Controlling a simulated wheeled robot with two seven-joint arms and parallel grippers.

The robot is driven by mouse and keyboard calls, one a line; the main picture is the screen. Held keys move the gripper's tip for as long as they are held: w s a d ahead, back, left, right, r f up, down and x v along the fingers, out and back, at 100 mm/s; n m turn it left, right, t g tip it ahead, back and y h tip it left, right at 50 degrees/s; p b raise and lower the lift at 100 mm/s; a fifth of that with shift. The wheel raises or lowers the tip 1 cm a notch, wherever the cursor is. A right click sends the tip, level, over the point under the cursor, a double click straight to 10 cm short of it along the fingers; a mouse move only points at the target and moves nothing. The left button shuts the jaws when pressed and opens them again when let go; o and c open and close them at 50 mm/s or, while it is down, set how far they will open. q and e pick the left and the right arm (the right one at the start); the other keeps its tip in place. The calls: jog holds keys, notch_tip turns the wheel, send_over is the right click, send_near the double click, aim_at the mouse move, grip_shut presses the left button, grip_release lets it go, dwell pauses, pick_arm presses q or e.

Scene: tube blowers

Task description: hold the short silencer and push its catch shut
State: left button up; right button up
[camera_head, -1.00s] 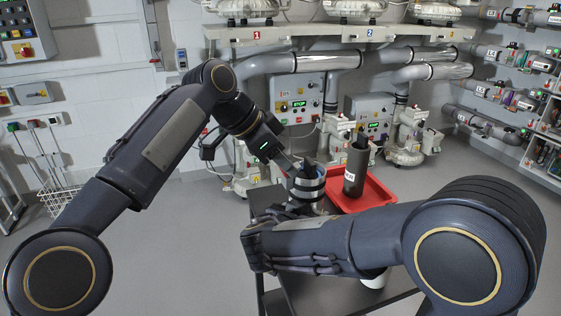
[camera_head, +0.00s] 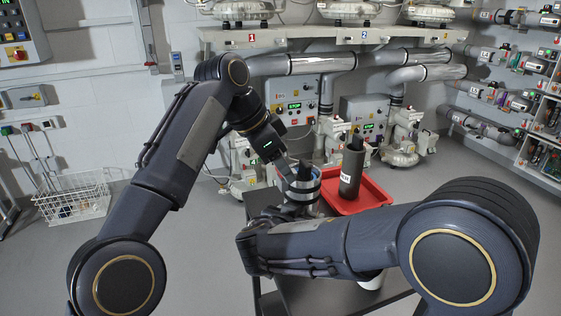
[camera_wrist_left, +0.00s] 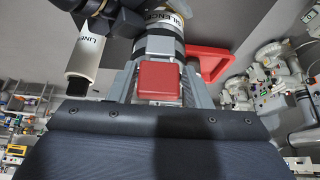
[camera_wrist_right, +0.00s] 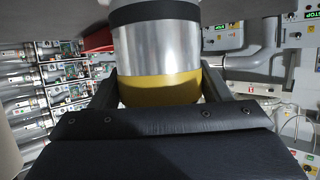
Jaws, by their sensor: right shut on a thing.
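The short silencer (camera_head: 304,186) is a banded cylinder standing near the table's far edge in the head view. In the right wrist view its silver body (camera_wrist_right: 158,48) has a yellow lower band and a black upper band. My right gripper (camera_wrist_right: 160,88) is shut around it, a finger on each side; my forearm hides this grip in the head view. My left gripper (camera_head: 288,166) is close beside the silencer, on its left. In the left wrist view the red catch (camera_wrist_left: 159,82) lies between my left fingers, which are apart; contact is unclear.
A red tray (camera_head: 372,201) holds an upright dark tube (camera_head: 351,170) just right of the silencer. A light cylinder marked LINE (camera_wrist_left: 86,50) shows in the left wrist view. Pipes and control boxes (camera_head: 297,97) stand behind.

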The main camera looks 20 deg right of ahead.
pick_arm(q)
jog(key=shift+o, duration=1.1)
jog(key=shift+r, duration=0.1)
jog(key=shift+r, duration=0.15)
jog(key=a, duration=1.2)
jog(key=shift+s+a+r, duration=0.3)
jog(key=shift+s+r, duration=0.1)
pick_arm(e)
jog(key=o, duration=1.4)
